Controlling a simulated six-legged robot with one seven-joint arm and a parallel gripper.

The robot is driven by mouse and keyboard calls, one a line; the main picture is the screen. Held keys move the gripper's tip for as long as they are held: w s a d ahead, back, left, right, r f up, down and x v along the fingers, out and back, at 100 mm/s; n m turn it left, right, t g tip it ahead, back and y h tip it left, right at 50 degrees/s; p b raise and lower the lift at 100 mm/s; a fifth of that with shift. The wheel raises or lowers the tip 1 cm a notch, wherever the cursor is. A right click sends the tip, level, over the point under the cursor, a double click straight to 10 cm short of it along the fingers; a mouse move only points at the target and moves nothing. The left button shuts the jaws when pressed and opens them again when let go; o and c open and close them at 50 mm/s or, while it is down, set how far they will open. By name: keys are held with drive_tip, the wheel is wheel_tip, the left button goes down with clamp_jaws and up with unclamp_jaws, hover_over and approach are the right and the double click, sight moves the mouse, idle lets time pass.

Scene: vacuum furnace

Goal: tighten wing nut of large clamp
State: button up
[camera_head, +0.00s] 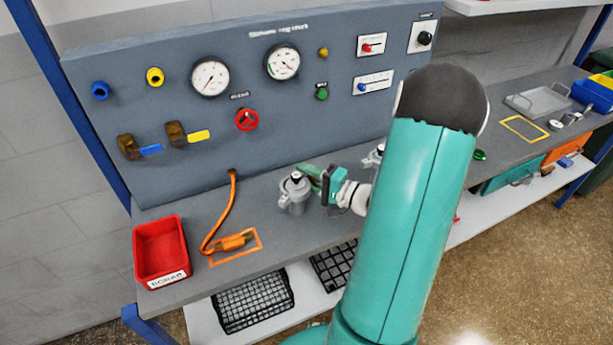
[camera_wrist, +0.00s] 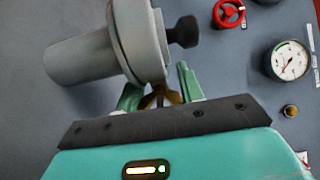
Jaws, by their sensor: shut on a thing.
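The large clamp (camera_head: 293,183) shows in the head view as a light ring around a grey cylindrical vessel (camera_head: 296,202), which stands on the bench left of my gripper (camera_head: 316,180). In the wrist view the clamp (camera_wrist: 154,40) circles the grey vessel (camera_wrist: 85,58). A brass-coloured wing nut (camera_wrist: 160,96) sits at the clamp's near side, between the two green fingers of my gripper (camera_wrist: 158,88). The gripper is shut on the wing nut, whose wings are partly hidden by the fingers and the dark gripper bar. A dark knob (camera_wrist: 184,32) stands out from the vessel's end.
A grey panel (camera_head: 330,120) with gauges and a red valve wheel (camera_head: 247,119) rises behind the bench. A red bin (camera_head: 160,250) and an orange-handled tool (camera_head: 234,242) on an orange cable are at the left. Another grey fitting (camera_head: 373,157) is partly behind my arm.

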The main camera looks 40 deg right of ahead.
drive_tip(key=o, duration=1)
drive_tip(key=shift+s, duration=0.1)
drive_tip(key=v, duration=1.3)
drive_tip(key=shift+s+d, duration=0.2)
drive_tip(key=shift+s, duration=0.1)
drive_tip(key=w+a+r+n+g+y, duration=0.1)
drive_tip(key=a+r+n+g+y, duration=0.15)
drive_tip(key=a+n+g, duration=0.6)
drive_tip(key=w+a+r+n+g+y, duration=0.15)
drive_tip(key=a+r+g, duration=0.3)
drive_tip(key=a, duration=0.95)
drive_tip(key=s+a+r+n+t+h, duration=0.1)
drive_tip(key=a+r+n+h, duration=0.3)
drive_tip(key=a+r+h, duration=0.4)
drive_tip(key=shift+s+r+t+h, duration=0.3)
drive_tip(key=shift+s+r+h, duration=0.1)
drive_tip(key=shift+s+h, duration=0.45)
